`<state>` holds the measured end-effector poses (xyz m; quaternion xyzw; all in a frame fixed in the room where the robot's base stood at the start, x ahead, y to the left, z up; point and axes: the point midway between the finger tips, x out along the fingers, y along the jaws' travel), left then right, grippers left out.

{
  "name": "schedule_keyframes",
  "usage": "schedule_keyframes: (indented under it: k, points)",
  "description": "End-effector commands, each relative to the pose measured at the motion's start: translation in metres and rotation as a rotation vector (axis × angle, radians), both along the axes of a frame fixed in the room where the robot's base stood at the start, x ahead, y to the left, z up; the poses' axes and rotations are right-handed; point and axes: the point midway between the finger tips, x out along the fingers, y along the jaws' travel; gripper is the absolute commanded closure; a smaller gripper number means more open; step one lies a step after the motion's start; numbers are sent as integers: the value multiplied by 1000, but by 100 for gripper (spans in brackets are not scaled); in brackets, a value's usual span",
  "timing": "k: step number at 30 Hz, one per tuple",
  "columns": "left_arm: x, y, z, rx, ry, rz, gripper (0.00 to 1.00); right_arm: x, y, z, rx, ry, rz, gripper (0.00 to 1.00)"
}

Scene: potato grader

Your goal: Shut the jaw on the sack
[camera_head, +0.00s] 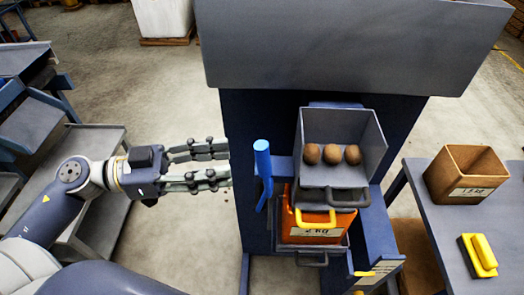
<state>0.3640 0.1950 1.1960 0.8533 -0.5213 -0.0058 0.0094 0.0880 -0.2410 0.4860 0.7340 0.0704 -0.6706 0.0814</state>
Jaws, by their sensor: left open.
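An orange sack (316,237) with a white label reading 2 kg hangs or stands below a grey open hopper (340,172); I cannot tell which. A blue lever (263,165) stands upright to the left of the hopper. Which part is the jaw, and whether it is shut, I cannot tell. My left gripper (228,165) is open and empty, its fingers pointing right, a short way left of the blue lever and apart from it. My right gripper is out of view.
Three brown potatoes (332,154) lie in the hopper. A large grey machine panel (350,45) overhangs behind it. On the right table (440,225) are a brown labelled box (465,172) and a yellow-and-black block (478,256). Grey shelving (100,150) stands on the left, behind my arm.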

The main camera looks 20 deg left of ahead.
Motion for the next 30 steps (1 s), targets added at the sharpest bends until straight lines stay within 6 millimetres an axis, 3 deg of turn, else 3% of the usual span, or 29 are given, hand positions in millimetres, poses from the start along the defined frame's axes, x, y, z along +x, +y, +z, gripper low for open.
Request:
schedule_keyframes:
  k: [7, 18, 30]
  points:
    - [15, -30, 4, -1, -5, -2, 59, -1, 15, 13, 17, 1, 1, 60]
    - [35, -66, 3, -3, -3, 2, 59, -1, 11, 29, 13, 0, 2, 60]
    - [40, -77, 0, 0, -1, 1, 59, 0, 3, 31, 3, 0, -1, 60]
